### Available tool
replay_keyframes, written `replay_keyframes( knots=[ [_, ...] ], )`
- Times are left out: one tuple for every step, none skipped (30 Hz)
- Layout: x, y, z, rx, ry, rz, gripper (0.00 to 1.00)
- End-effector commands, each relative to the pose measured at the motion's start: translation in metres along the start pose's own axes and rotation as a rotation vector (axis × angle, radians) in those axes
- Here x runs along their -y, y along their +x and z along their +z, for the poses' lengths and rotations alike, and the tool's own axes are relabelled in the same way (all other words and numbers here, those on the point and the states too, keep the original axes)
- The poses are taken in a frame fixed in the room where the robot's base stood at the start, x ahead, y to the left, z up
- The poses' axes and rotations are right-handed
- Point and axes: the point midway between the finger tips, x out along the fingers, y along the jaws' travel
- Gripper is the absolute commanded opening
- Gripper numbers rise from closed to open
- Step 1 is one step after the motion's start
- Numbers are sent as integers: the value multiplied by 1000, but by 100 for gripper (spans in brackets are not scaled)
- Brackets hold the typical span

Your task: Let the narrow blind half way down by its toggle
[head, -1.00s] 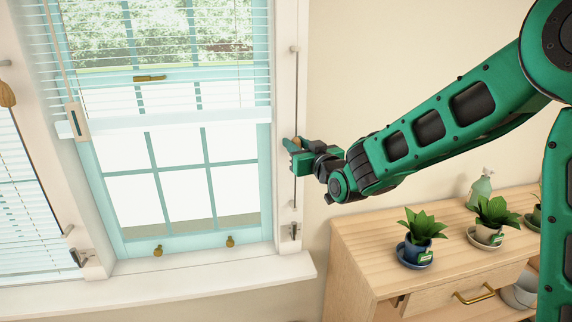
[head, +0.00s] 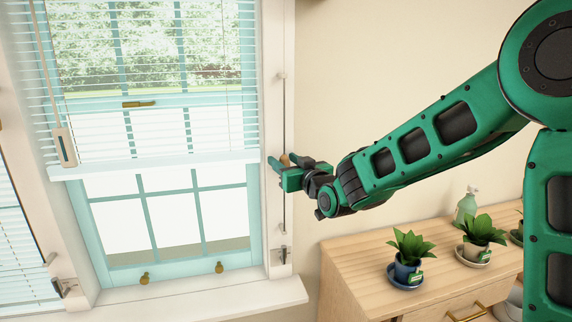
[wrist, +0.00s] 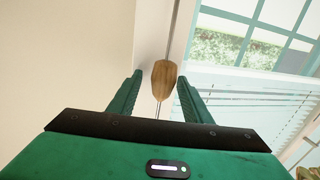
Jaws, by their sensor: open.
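The blind (head: 160,168) with white slats hangs over the middle window, its bottom rail below the brass sash handle and lower panes bare beneath it. A wooden toggle (head: 284,159) sits on a thin vertical cord along the right window frame; it also shows in the wrist view (wrist: 164,82). My gripper (head: 279,166) is at the toggle. In the wrist view, my gripper (wrist: 160,80) is open, with the toggle between its fingertips. A gap shows on the left side; the right finger is close to it, and contact there cannot be told.
Another window with a lowered blind (head: 22,250) is at the left. A pale slotted block (head: 64,147) hangs on a cord left of the middle blind. A wooden cabinet (head: 345,255) with potted plants (head: 408,255) stands below my arm. The wall above it is clear.

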Motion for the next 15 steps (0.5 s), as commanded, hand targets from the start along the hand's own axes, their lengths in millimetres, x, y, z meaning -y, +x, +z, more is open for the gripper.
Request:
replay_keyframes(
  knots=[
    [0, -2, 0, 0, 0, -1, 45],
    [0, -3, 0, 0, 0, -1, 45],
    [1, -7, 0, 0, 0, -1, 45],
    [1, -10, 0, 0, 0, -1, 45],
    [1, -14, 0, 0, 0, -1, 45],
    [1, -20, 0, 0, 0, -2, 45],
    [0, -25, 0, 1, 0, -1, 45],
    [0, -30, 0, 0, 0, -1, 45],
    [0, -38, 0, 0, -1, 0, 45],
    [-1, -44, 0, -1, -1, 0, 45],
    [-1, -50, 0, 0, -1, 1, 45],
    [-1, -57, 0, 0, 0, 1, 45],
    [-1, -63, 0, 0, -1, 1, 45],
    [-2, -68, 0, 0, -1, 2, 45],
    [-2, -75, 1, 1, -2, 2, 45]
  ],
)
